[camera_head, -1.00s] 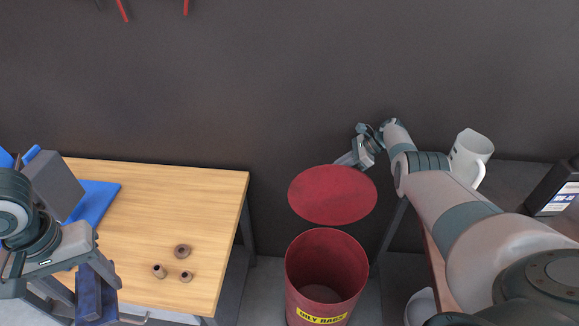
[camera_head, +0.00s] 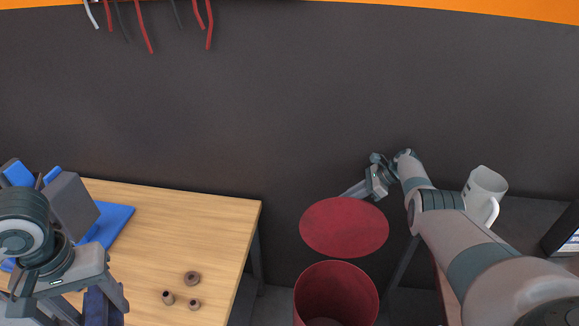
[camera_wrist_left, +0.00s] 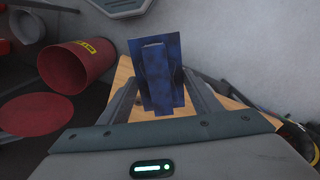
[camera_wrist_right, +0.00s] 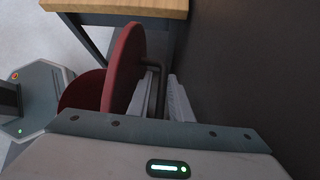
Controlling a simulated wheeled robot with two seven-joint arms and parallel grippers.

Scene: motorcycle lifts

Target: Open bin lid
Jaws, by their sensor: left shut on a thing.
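The red bin (camera_head: 336,292) stands on the floor between the two tables. Its mouth is uncovered. The round red lid (camera_head: 344,227) stands raised and tilted behind the mouth; it also shows edge-on in the right wrist view (camera_wrist_right: 122,68). My right gripper (camera_head: 354,190) is at the lid's far side. In the right wrist view its fingers (camera_wrist_right: 165,98) straddle a thin grey bar beside the lid, with a narrow gap; I cannot tell whether they grip it. My left gripper (camera_wrist_left: 158,98) is shut on a dark blue block (camera_wrist_left: 155,70), away from the bin.
A wooden table (camera_head: 180,230) at left carries several small brown round parts (camera_head: 192,278) and a blue tray (camera_head: 110,221). A dark wall rises behind.

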